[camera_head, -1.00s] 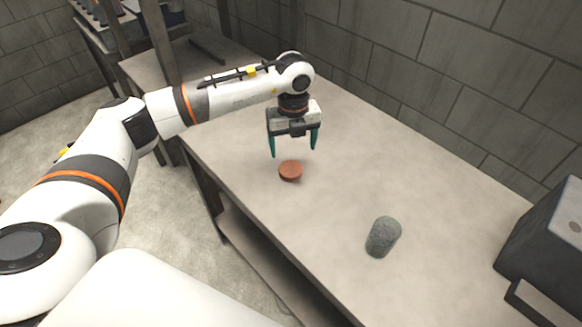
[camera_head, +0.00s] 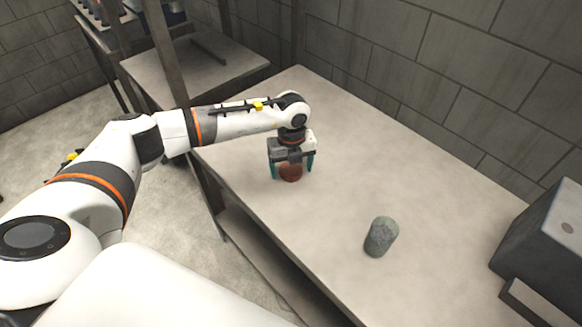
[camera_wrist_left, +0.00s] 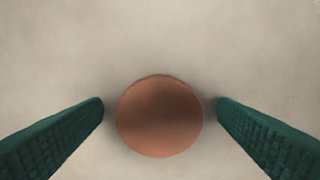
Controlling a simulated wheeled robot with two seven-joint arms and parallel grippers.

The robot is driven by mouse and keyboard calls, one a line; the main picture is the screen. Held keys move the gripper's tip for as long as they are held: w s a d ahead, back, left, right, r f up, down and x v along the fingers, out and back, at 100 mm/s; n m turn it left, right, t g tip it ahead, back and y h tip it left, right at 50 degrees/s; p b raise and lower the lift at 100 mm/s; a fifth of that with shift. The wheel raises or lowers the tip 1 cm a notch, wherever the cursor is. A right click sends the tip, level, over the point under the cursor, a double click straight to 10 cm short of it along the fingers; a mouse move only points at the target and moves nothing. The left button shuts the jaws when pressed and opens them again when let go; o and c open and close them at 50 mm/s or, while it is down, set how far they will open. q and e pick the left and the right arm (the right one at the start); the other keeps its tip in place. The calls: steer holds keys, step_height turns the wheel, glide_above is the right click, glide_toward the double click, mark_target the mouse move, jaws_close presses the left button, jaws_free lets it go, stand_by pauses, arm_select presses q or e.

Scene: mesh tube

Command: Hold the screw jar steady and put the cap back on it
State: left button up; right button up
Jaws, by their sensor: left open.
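The cap is a reddish-brown disc (camera_head: 291,173) lying on the table, and it also shows in the left wrist view (camera_wrist_left: 160,117). My left gripper (camera_head: 292,174) is open around the cap, its teal fingers on either side. In the left wrist view the left gripper's fingers (camera_wrist_left: 160,108) stand apart from the cap, with a gap on each side. My right gripper is not in view.
The table (camera_head: 335,150) is clear between cap and jar. A dark grey box (camera_head: 545,240) stands at the right edge. A block wall (camera_head: 470,80) runs behind the table. Another table (camera_head: 200,65) is at the back left beside an upright post.

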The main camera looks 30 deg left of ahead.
mark_target(292, 170)
arm_select(q)
steer(key=shift+f, duration=0.1)
steer(key=c, duration=1)
steer(key=shift+c, duration=0.2)
step_height(292, 170, up, 9)
steer(key=b, duration=0.1)
steer(key=shift+r, duration=0.55)
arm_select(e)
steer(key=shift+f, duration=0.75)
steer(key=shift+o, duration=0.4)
